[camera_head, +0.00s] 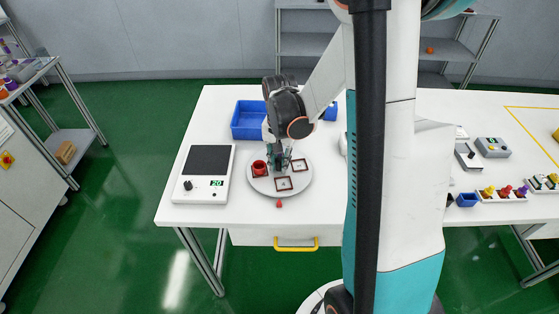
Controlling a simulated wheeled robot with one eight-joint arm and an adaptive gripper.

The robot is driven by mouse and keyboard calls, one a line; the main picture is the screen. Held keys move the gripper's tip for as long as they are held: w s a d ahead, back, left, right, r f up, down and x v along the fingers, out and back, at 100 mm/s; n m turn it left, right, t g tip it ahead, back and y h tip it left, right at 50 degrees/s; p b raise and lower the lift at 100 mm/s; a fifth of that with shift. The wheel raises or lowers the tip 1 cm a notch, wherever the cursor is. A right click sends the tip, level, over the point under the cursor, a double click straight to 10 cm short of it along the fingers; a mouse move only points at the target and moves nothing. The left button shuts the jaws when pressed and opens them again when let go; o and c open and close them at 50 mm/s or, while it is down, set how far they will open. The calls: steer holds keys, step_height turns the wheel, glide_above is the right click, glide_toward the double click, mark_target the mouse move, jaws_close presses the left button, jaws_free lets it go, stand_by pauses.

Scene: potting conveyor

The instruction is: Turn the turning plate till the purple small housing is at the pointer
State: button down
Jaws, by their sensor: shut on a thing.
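The round grey turning plate (300,187) lies on the white table, left of the middle in the head view. A red round housing (259,168) stands on its left side. Two dark-red square frames mark its front (284,183) and right (299,165); both look empty. The red pointer (279,204) is at the plate's front edge, nearest the front square. My gripper (279,169) points down over the plate, just right of the red housing. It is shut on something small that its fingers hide. I cannot make out a purple small housing; the gripper covers the plate's back part.
A scale (203,174) stands close left of the plate, a blue bin (248,121) behind it. A yellow drawer handle (296,245) juts from the table front. Small trays with coloured parts (502,194) stand at the right. My arm hides the table's middle.

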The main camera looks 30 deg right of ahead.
steer(key=shift+n, duration=1.9)
steer(key=shift+n+b, duration=0.3)
steer(key=shift+n, duration=6.2)
steer(key=shift+d+n, duration=0.1)
steer(key=shift+n, duration=2)
steer(key=shift+n+b, duration=0.3)
steer(key=shift+n, duration=1.9)
steer(key=shift+w+n, duration=0.1)
steer(key=shift+n, duration=4.1)
